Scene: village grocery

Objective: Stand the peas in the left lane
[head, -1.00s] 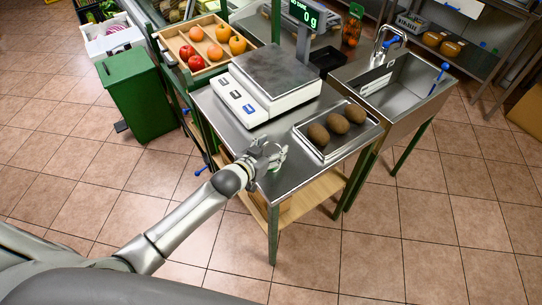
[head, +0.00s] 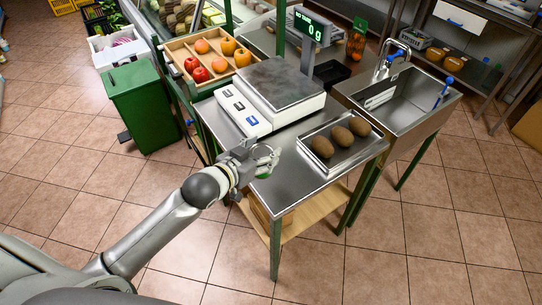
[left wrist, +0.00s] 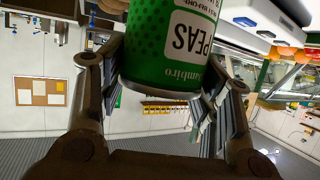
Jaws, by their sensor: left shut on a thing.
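My left gripper (head: 262,161) is shut on a green can of peas (left wrist: 172,45). In the left wrist view the can sits between the two fingers, its PEAS label upside down in the picture. In the head view the can (head: 264,172) is mostly hidden by the gripper; a bit of green and a pale rim show. The gripper holds it by the near left edge of the steel table (head: 283,187), in front of the scale. I cannot make out the left lane. My right gripper is not in view.
A scale (head: 282,88) and a metal tray (head: 318,163) with three brown, round things (head: 342,136) stand on the table. A sink (head: 408,100) adjoins at right. A fruit crate (head: 226,76) and a green bin (head: 146,105) are at left. The near floor is clear.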

